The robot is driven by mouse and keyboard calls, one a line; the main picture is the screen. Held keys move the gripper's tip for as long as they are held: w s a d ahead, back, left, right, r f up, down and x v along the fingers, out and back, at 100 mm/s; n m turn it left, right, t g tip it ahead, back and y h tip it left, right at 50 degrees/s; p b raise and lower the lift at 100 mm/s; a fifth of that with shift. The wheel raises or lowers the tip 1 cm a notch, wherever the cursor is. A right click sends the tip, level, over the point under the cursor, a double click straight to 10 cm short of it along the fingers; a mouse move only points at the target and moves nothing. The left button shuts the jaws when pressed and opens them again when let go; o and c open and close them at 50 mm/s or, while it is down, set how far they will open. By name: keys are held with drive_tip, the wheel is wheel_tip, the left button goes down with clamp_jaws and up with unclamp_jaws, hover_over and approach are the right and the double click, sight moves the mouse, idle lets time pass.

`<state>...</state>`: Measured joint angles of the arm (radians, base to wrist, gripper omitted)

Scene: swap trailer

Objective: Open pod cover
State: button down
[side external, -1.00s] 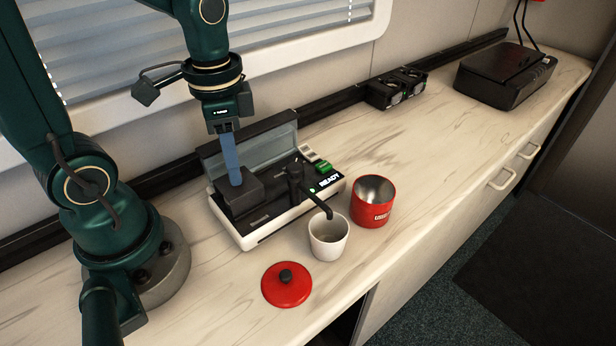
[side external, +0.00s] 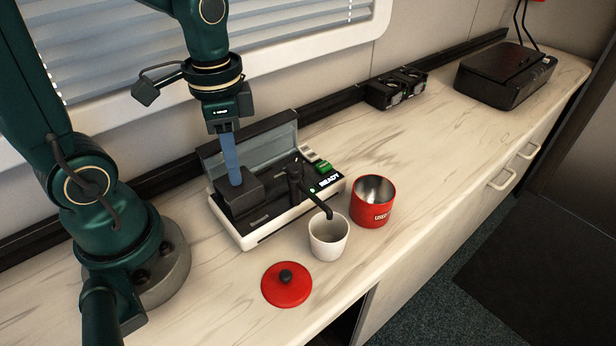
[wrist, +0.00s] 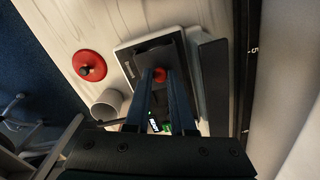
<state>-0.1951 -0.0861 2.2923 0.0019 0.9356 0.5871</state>
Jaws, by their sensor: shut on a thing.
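The coffee machine (side external: 258,238) stands on the counter with its display reading READY. The pod cover, a dark block (side external: 240,198) on the machine's left part, sits directly under my gripper (side external: 235,181). In the wrist view, my gripper's two blue fingers (wrist: 160,84) are shut on a red knob (wrist: 159,74) on the dark cover (wrist: 150,55). The knob is hidden by the fingers in the side view. A grey see-through panel (side external: 262,148) stands upright along the machine's back. The cover looks seated on the machine; a small gap cannot be ruled out.
A white cup (side external: 328,240) stands under the black spout. A red canister (side external: 373,202) stands open to its right, and a red lid (side external: 287,287) with a black knob lies in front.

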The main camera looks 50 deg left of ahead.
idle(0.5)
drive_tip(key=shift+w, duration=2.75)
drive_tip(key=c, duration=0.8)
unclamp_jaws()
drive_tip(key=shift+o, duration=0.2)
drive_tip(key=shift+r, duration=2.6)
